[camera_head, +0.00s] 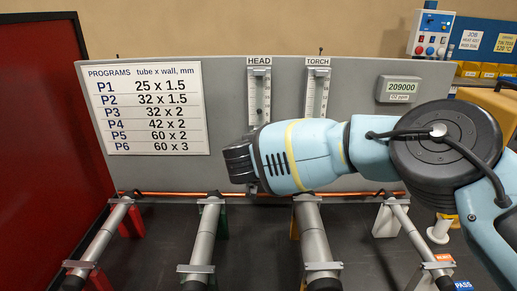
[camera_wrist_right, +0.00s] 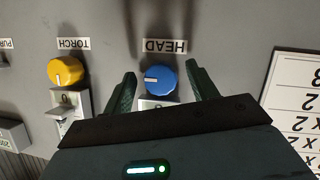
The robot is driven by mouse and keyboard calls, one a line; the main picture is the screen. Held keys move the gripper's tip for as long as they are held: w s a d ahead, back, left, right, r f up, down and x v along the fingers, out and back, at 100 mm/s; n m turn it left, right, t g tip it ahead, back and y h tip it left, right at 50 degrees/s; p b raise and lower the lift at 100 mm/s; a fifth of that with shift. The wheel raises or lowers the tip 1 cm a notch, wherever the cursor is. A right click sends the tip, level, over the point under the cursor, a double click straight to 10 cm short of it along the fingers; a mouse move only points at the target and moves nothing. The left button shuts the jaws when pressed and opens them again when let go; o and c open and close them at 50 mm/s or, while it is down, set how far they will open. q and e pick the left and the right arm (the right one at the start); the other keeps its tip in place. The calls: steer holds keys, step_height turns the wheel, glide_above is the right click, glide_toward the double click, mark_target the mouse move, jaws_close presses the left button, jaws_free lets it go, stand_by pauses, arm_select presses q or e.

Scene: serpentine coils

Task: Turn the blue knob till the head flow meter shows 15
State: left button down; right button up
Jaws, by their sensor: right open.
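The blue knob (camera_wrist_right: 161,81) sits on the grey panel beside the HEAD label, which appears upside down in the right wrist view. Its white pointer mark faces left in that view. My right gripper (camera_wrist_right: 160,74) is open, with one finger on each side of the knob and visible gaps between. In the head view my right arm hides the knob and the gripper's fingers. The head flow meter (camera_head: 259,94) stands upright under its HEAD label on the panel; its lower end is covered by my arm and its reading is too small to tell. My left gripper is not in view.
A yellow knob (camera_wrist_right: 66,71) under the TORCH label is beside the blue one. The torch flow meter (camera_head: 316,92) is right of the head meter. A programs chart (camera_head: 146,108) hangs left. Several tubes on stands (camera_head: 205,235) and a copper-coloured rod (camera_head: 165,193) lie below the panel.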

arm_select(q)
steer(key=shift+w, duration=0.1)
arm_select(e)
steer(key=c, duration=1)
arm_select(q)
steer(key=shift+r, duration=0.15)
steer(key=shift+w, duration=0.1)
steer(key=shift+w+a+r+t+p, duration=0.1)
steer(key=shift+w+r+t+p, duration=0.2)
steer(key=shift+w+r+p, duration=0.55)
arm_select(e)
steer(key=shift+d+m+y, duration=0.15)
steer(key=shift+m+y, duration=1.65)
steer(key=shift+m, duration=0.5)
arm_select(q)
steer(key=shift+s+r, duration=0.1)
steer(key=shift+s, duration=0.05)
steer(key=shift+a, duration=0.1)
